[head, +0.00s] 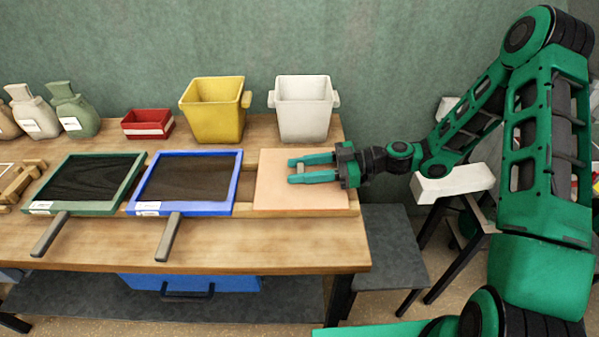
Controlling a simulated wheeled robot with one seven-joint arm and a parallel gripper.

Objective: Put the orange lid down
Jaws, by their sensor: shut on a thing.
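The orange lid (275,195) is a flat, pale peach square at the right end of the wooden table (250,250). It lies level over or on a wooden frame in the tabletop; I cannot tell whether it touches. My gripper (291,171) reaches in from the right, above the lid's middle. Its two green fingers are shut on a small pale handle of the lid between them. The fingers partly hide the handle and the lid's surface.
A blue-framed tray (238,185) stands just left of the lid, with a green-framed tray (132,178) beyond it. A yellow bin (213,108) and a white bin (303,110) stand behind. A red box (148,124) and several sacks (72,112) are at the back left.

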